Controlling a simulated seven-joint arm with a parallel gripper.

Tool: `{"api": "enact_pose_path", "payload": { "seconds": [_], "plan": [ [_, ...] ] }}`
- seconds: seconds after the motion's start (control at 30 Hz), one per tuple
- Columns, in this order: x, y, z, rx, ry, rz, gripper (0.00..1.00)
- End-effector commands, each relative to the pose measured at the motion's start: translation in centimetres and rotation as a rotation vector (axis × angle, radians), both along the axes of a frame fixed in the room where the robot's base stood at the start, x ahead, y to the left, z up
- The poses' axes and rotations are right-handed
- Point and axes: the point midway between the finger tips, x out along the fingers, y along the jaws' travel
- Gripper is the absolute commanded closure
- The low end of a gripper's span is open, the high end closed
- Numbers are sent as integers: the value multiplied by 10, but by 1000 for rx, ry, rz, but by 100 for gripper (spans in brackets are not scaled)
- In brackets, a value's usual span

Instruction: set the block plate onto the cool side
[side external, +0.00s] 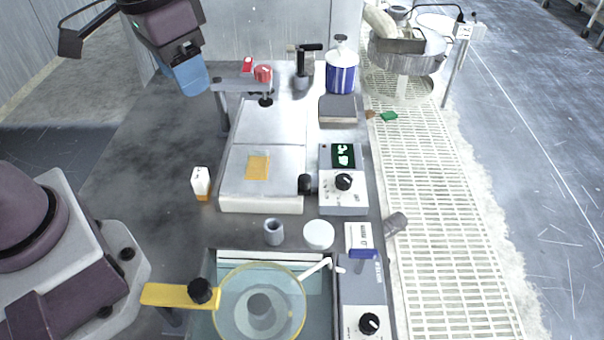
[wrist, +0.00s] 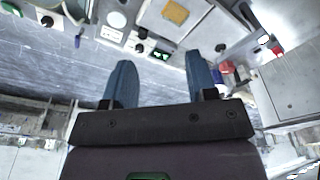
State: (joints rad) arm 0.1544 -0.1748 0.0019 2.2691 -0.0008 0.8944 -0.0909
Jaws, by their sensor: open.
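A thin tan square plate (side external: 258,167), which I take as the block plate, lies flat on the near section of a pale two-part platen (side external: 235,190). The far section (side external: 272,122) is bare. No marking tells me which side is the cool one. The tan plate also shows at the top of the wrist view (wrist: 175,12). My gripper (side external: 192,88) is high at the upper left, well away from the plate. Its blue fingers (wrist: 160,62) are apart, with nothing between them.
A clamp arm with a red knob (side external: 263,73) stands by the far section. A control box with a green display (side external: 343,180) sits right of the platen. A white-and-orange bottle (side external: 201,182) stands left. A grey cup (side external: 274,232) and round basin (side external: 260,300) are in front.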

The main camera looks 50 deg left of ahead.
Motion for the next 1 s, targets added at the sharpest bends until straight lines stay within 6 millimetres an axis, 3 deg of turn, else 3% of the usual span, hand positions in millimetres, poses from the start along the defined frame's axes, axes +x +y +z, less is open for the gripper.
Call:
{"api": "enact_pose_path", "payload": {
  "seconds": [0.2,0.4,0.5,0.6,0.83,1.0],
  "plan": [
    [57,-36,-52,12,140,104,48],
    [100,-67,-104,25,204,270,48],
    [120,-78,-120,21,201,378,48],
    [138,-83,-111,-11,158,496,48],
    [139,-83,-118,-20,155,588,48],
    [138,-83,-145,-18,158,587,48]
  ]
}}
